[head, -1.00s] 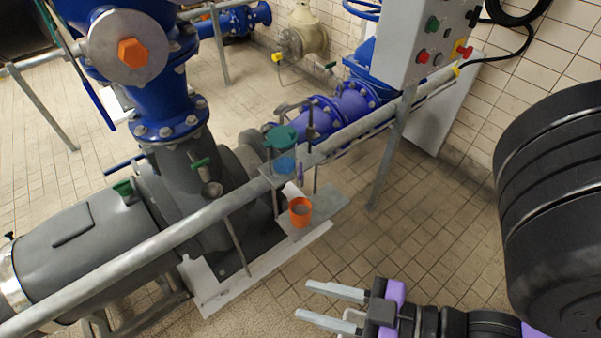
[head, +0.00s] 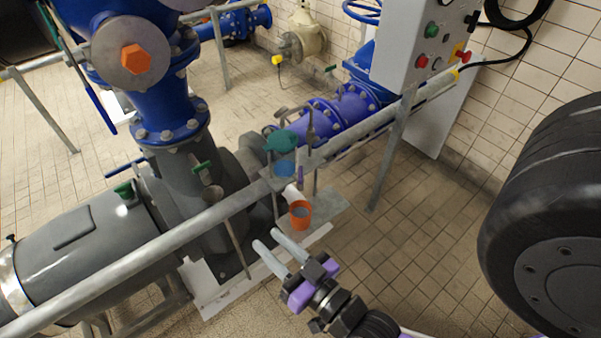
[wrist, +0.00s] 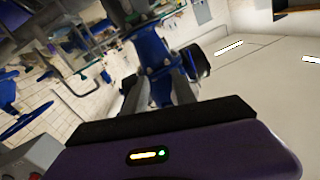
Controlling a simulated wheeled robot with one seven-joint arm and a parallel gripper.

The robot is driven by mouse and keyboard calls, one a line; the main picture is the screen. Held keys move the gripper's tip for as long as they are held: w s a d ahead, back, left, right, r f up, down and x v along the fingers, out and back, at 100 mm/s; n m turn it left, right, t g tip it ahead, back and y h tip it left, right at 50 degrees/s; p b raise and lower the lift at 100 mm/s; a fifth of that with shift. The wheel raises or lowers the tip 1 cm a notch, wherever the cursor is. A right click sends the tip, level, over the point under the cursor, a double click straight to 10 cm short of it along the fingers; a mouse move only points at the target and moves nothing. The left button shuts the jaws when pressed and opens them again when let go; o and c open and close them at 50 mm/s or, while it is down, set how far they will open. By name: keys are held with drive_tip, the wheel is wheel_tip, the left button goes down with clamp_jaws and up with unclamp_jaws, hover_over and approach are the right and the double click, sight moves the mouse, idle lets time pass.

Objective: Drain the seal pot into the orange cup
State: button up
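The seal pot (head: 284,168) is a small clear pot with blue liquid and a green lid (head: 282,141), mounted by the grey rail. A white spout (head: 291,191) and a small purple part (head: 300,176) show just below it. The orange cup (head: 301,217) stands upright under the spout on a grey plate; its contents are too small to tell. My gripper (head: 268,240) is open and empty, in front of the cup and to its lower left in the head view. In the wrist view my two fingers (wrist: 158,92) stand apart; pot and cup cannot be made out there.
The grey rail (head: 225,208) runs diagonally across the head view, in front of the grey pump (head: 85,240) and blue pipes (head: 345,115). A control box (head: 425,45) stands at upper right. Tiled floor (head: 420,235) is clear right of the cup.

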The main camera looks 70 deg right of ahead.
drive_tip(key=w+d+f+m+g+h, duration=0.2)
drive_tip(key=w+d+f+m+h, duration=0.15)
drive_tip(key=d, duration=0.55)
drive_tip(key=w+d+f+m+g+h, duration=0.25)
drive_tip(key=w+d+h, duration=0.2)
drive_tip(key=d, duration=0.45)
drive_tip(key=m+g+h, duration=0.1)
drive_tip(key=g, duration=0.5)
approach(301, 173)
drive_tip(key=shift+w+d+f+p, duration=0.15)
drive_tip(key=shift+w+d+f, duration=0.15)
drive_tip(key=shift+d, duration=0.2)
drive_tip(key=shift+w+d+f+p, duration=0.2)
drive_tip(key=shift+w+d, duration=0.1)
drive_tip(key=shift+d, duration=0.2)
drive_tip(key=shift+s+d+h, duration=0.1)
drive_tip(key=shift+h, duration=0.2)
drive_tip(key=shift+d+r, duration=0.1)
drive_tip(key=shift+d, duration=0.15)
drive_tip(key=shift+x, duration=3.65)
clamp_jaws()
